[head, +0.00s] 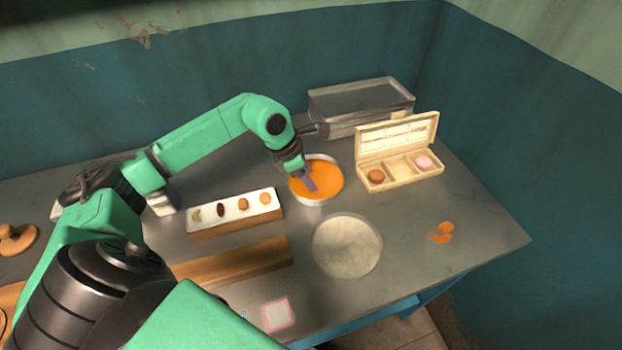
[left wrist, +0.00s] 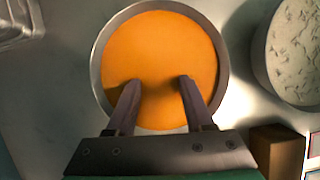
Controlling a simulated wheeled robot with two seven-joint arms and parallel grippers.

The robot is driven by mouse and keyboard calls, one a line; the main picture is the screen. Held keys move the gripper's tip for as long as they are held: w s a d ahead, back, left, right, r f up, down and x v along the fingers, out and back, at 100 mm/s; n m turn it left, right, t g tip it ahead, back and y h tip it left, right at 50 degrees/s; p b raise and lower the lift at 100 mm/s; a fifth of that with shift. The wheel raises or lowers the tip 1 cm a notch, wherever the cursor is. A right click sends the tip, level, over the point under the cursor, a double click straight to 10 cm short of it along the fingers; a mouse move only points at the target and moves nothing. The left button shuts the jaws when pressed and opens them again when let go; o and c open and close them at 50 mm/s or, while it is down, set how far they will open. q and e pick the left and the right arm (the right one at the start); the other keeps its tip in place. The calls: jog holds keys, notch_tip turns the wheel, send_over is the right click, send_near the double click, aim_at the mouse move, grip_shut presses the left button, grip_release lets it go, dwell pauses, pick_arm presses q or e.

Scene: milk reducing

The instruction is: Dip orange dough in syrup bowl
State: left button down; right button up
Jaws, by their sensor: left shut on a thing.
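The syrup bowl (head: 317,201) is a round metal bowl filled with orange syrup, at the middle of the table. It also shows in the left wrist view (left wrist: 96,75). My left gripper (head: 311,183) points down into the bowl, with its fingertips at or in the syrup. In the left wrist view its two fingers (left wrist: 158,84) stand apart, shut on the orange dough between them. The dough's outline cannot be told from the orange syrup. My right gripper is not in view.
A bowl of pale flakes (head: 347,247) stands in front. A white tray (head: 230,221) holds several small pieces. An open cream box (head: 400,166) holds two round sweets. A metal container (head: 361,100) stands behind. Orange pieces (head: 442,233) lie at right. The table's right front is mostly clear.

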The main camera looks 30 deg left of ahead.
pick_arm(q)
jog(key=shift+r+p, duration=2.35)
jog(key=shift+r, duration=1.4)
jog(key=shift+r, duration=0.1)
notch_tip(320, 180, up, 4)
jog(key=shift+f+p, duration=0.1)
jog(key=shift+p, duration=1.15)
